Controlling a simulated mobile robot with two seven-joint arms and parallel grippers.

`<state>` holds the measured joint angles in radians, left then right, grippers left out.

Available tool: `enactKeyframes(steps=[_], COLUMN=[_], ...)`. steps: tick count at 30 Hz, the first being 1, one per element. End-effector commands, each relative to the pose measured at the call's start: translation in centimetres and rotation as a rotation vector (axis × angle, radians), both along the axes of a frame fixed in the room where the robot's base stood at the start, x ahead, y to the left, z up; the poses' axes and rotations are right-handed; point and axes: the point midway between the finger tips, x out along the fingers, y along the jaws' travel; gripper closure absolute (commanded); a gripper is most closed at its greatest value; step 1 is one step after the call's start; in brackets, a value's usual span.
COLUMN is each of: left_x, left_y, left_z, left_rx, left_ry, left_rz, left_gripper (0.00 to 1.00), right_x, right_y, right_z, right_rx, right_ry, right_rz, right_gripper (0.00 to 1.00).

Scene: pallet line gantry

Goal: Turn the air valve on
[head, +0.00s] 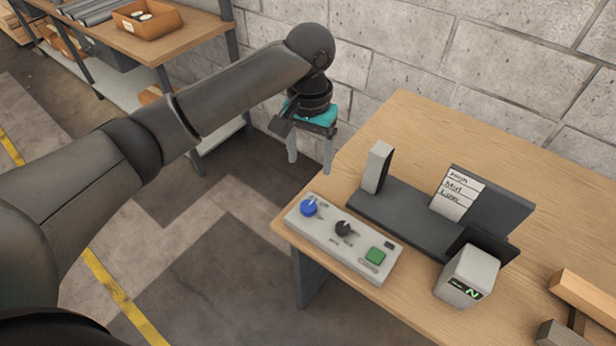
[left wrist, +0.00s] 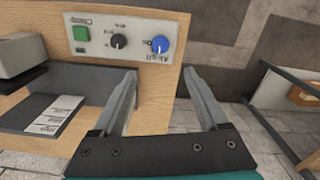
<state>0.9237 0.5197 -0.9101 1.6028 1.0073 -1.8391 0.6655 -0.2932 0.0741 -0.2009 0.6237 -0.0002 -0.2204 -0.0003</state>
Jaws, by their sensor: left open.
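A grey control panel (head: 345,239) lies near the left front edge of the wooden table. It has a blue knob (head: 308,207) at its left end, a black knob (head: 343,228) in the middle and a green button (head: 375,255). In the left wrist view the blue knob (left wrist: 159,45) has a white pointer mark and small lettering beside it, partly readable as air. My left gripper (head: 311,163) is open and empty, pointing down behind and above the panel, apart from the blue knob. It also shows in the left wrist view (left wrist: 165,85). My right gripper is not in view.
A dark stand with an upright grey block (head: 376,167) and a High/Mid/Low card (head: 457,193) is behind the panel. A grey box with a display (head: 467,277) is to the right. A block wall stands behind; a shelf bench (head: 165,45) is at upper left.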

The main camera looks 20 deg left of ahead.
Motion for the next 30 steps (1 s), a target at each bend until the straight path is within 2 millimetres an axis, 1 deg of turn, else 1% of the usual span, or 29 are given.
enactKeyframes(steps=[2, 5, 11, 15, 21, 25, 30], left_x=[-0.2, -0.2, -0.2, -0.2, -0.2, -0.2, -0.2], left_y=[0.1, 0.1, 0.1, 0.1, 0.1, 0.1, 0.1], left_z=[-0.2, -1.4, -5.5, -8.6, -12.5, -14.1, -15.0], left_rx=[0.006, 0.007, 0.007, 0.006, 0.007, 0.005, 0.005], left_ry=[0.005, 0.008, 0.007, 0.007, 0.005, 0.004, 0.003], left_rz=[-0.002, -0.002, -0.001, -0.001, -0.001, -0.001, -0.002], left_gripper=[0.23, 0.23, 0.23, 0.23, 0.23, 0.23, 0.23], right_x=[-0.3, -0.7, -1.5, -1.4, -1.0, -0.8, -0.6], right_y=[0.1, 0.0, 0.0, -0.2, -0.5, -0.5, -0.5], right_z=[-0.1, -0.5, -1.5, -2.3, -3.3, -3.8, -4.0], right_rx=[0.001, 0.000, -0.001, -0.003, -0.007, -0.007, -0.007], right_ry=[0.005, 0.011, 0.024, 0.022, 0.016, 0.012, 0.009], right_rz=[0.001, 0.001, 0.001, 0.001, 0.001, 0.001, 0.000], right_gripper=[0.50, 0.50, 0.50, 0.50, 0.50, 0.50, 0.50])
